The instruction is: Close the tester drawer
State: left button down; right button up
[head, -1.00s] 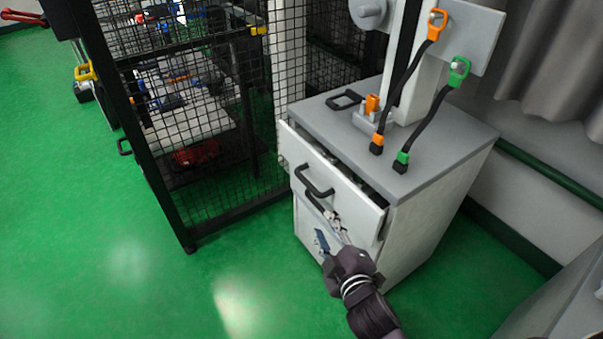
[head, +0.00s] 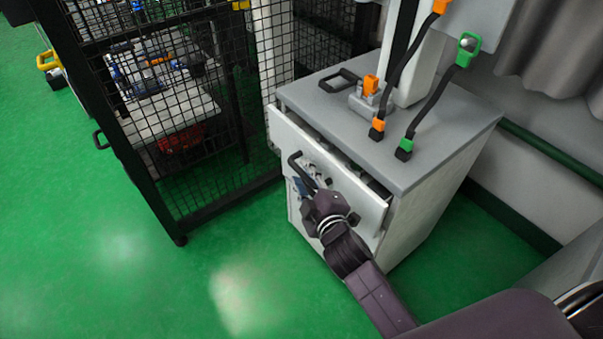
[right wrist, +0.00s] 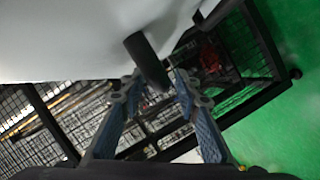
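The tester drawer (head: 279,125) is the white top drawer of the grey-topped cabinet. It stands partly open, with a gap between its front panel and the cabinet top. Its black handle (head: 293,160) is partly hidden behind my right gripper (head: 312,186), which is at the drawer front. In the right wrist view the gripper's two blue-grey fingers (right wrist: 155,85) are apart, with the end of the black handle (right wrist: 146,58) between or just beyond their tips. I cannot tell whether they touch it. The white drawer panel (right wrist: 75,35) fills the upper left there. My left gripper is not in view.
A black mesh cage (head: 190,150) stands close at the left of the cabinet. The cabinet top (head: 450,125) carries the tester column with orange and green hooked straps (head: 432,105). Green floor (head: 120,270) is open at the front left. A wall with a curtain (head: 550,60) is at the right.

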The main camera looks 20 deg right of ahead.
jog(key=shift+w+f, duration=0.15)
jog(key=shift+w, duration=0.55)
jog(key=shift+c, duration=0.5)
grip_shut()
